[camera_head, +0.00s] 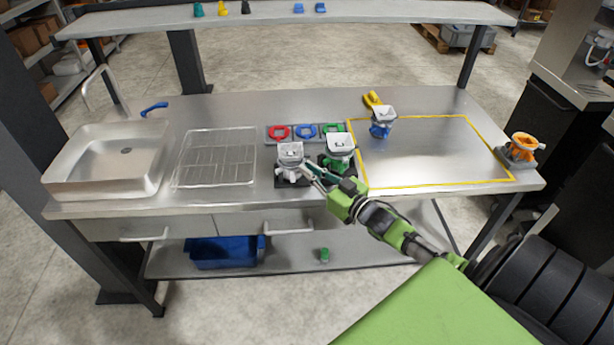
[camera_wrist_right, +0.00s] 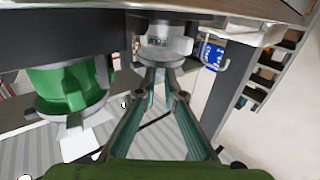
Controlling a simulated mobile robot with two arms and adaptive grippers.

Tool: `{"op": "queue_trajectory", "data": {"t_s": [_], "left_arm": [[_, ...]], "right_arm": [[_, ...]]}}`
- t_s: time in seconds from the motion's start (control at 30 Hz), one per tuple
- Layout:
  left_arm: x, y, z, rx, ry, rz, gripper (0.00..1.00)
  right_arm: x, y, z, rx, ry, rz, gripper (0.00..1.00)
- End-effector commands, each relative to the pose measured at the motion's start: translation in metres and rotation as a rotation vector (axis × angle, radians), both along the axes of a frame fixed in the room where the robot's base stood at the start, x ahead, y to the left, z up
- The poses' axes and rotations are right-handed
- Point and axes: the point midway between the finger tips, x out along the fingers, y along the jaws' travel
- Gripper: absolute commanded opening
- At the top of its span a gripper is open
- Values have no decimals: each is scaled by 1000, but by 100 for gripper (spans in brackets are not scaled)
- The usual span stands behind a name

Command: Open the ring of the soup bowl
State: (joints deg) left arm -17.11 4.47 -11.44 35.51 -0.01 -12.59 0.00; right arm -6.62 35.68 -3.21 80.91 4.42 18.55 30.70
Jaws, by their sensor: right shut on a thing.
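A white dispenser (camera_head: 290,154) with a square top stands on a dark base near the table's front edge. My right gripper (camera_head: 308,172) reaches it from the right and is shut on part of its white lower collar. In the right wrist view, my gripper's fingertips (camera_wrist_right: 166,68) meet at the white collar (camera_wrist_right: 165,52). A green dispenser (camera_head: 339,146) stands close beside it on the right, and its green ring (camera_wrist_right: 72,88) shows large in the wrist view. I cannot tell from any readable label which one is the soup bowl. My left gripper is not in view.
A tray with red (camera_head: 279,132), blue (camera_head: 306,131) and green rings lies behind the dispensers. A wire rack (camera_head: 217,157) and sink (camera_head: 108,160) are left.

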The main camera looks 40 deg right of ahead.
Motion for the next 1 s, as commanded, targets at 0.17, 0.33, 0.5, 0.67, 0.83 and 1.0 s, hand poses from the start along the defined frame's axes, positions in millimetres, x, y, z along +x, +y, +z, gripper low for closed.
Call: {"op": "queue_trajectory", "data": {"t_s": [0.17, 0.33, 0.5, 0.67, 0.83, 1.0], "left_arm": [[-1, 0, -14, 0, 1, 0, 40], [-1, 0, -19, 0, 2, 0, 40], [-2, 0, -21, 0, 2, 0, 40], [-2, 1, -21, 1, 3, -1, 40], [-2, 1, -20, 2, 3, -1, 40], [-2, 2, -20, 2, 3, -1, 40]], "right_arm": [[0, -6, -7, -5, 10, 63, 0], [0, -8, -6, -2, 10, 100, 0], [1, -9, -5, -1, 9, 116, 0], [1, -8, -5, 0, 9, 120, 0], [1, -8, -5, 0, 9, 120, 0], [1, -8, -4, 0, 7, 120, 26]]}}
